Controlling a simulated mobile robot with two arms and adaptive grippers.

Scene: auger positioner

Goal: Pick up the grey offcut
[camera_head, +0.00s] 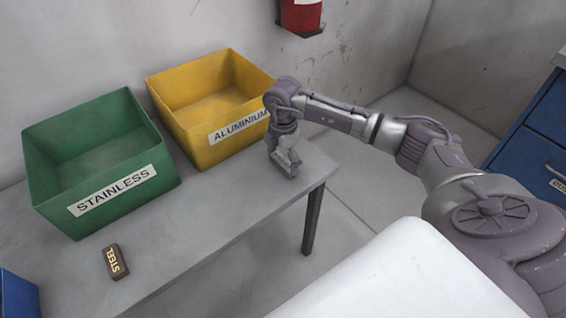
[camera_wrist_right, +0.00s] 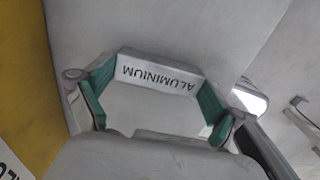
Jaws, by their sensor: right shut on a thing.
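The grey offcut (camera_wrist_right: 158,78), a block marked ALUMINIUM, lies between the two green-padded fingers of my right gripper (camera_wrist_right: 156,92) in the wrist view. The fingers are shut on its two ends, and the lettering appears upside down there. In the head view my right gripper (camera_head: 285,158) is low at the right end of the table, to the right of the yellow bin. I cannot tell whether the offcut touches the table. My left gripper is not in view.
The yellow ALUMINIUM bin (camera_head: 238,129) and green STAINLESS bin (camera_head: 112,190) stand along the wall on the grey table (camera_head: 205,222). A brown STEEL block (camera_head: 113,261) lies in front of the green bin. A blue bin (camera_head: 18,296) shows at lower left. The table's front middle is clear.

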